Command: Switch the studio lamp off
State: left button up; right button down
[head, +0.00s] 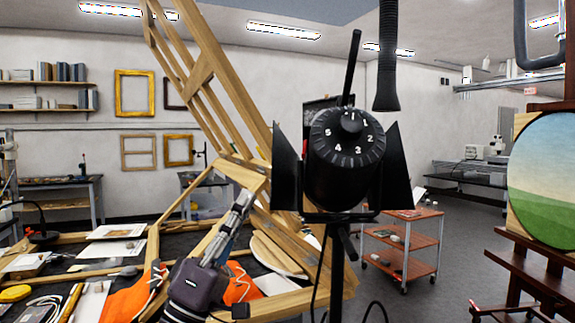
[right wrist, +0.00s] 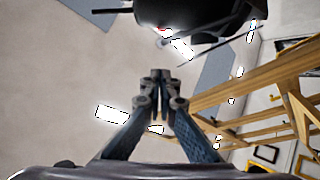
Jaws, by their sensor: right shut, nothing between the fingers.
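The studio lamp (head: 345,165) is black, with side flaps, and stands on a dark pole in the middle of the head view. Its near face carries a round dial (head: 351,122) with white numerals; I cannot tell which setting it marks. My right gripper (head: 246,194) is shut and empty, lower left of the lamp and apart from it in the picture. In the right wrist view its fingertips (right wrist: 160,75) meet, with the dark lamp housing (right wrist: 190,14) above them and a small red spot on its underside. My left gripper is not in view.
A leaning wooden easel (head: 215,85) rises behind my gripper. A cluttered table (head: 75,262) with orange cloth is at lower left. A red trolley (head: 405,243) stands behind the lamp, and a painting (head: 545,180) on an easel is at right. A black hose (head: 388,60) hangs above.

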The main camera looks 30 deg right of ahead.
aim_at(305, 149)
jog(key=d+r+p, duration=0.7)
jog(key=d+p, duration=0.1)
jog(key=d, duration=0.1)
jog(key=shift+w, duration=0.25)
